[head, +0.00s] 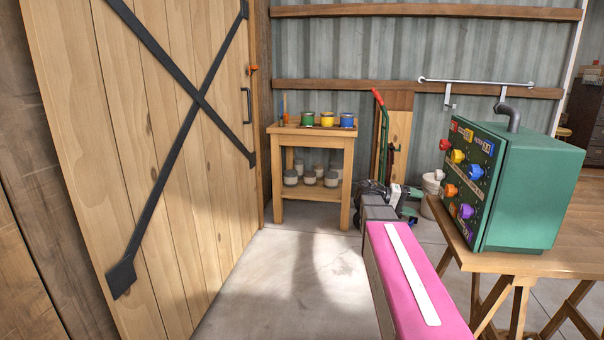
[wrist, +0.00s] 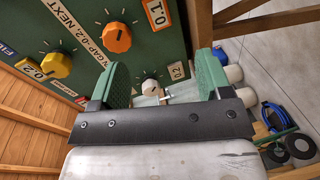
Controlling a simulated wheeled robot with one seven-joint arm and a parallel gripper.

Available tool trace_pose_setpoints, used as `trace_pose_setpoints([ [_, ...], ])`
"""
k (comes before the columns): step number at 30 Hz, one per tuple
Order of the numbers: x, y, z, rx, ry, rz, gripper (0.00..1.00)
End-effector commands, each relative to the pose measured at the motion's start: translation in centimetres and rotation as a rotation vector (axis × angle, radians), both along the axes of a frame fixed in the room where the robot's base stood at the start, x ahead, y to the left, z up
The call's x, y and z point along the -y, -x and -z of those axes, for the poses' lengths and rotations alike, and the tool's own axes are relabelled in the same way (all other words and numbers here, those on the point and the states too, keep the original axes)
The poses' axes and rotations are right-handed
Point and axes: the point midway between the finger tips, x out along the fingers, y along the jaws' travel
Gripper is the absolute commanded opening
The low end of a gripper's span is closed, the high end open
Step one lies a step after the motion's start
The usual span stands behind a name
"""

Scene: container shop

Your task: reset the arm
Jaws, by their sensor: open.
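My gripper (wrist: 165,68) is open in the wrist view, with two green fingers apart on a dark mounting bar. A small white knob (wrist: 150,87) shows between the fingers; nothing is seen gripped. Whether the fingers touch anything is unclear. In the head view, my pink arm reaches forward from the lower right; its far end is small and partly hidden, left of the green control box (head: 530,190).
The box stands on a wooden trestle table (head: 555,264) at right. A wooden stand (head: 313,137) with coloured pots is at the back, beside a red-handled hand truck (head: 383,130). A white bucket (head: 431,196) is behind my arm. A wooden door (head: 170,150) fills the left. Concrete floor (head: 285,270) is clear between.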

Motion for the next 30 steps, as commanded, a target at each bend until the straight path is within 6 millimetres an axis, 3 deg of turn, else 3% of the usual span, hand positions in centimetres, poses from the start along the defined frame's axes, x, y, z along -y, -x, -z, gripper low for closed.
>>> trace_pose_setpoints([
  [8, -6.0, 3.7, 12.6, -0.052, -0.47, -0.134, 0.71],
  [15, -14.4, 8.1, 22.0, -0.046, -0.923, -0.227, 0.71],
  [18, -18.0, 10.0, 24.6, -0.025, -1.095, -0.25, 0.71],
  [22, -21.8, 11.8, 26.6, 0.007, -1.267, -0.264, 0.71],
  [25, -23.6, 12.6, 27.4, 0.029, -1.351, -0.266, 0.71],
  [30, -24.8, 13.0, 27.8, 0.045, -1.404, -0.268, 0.71],
])
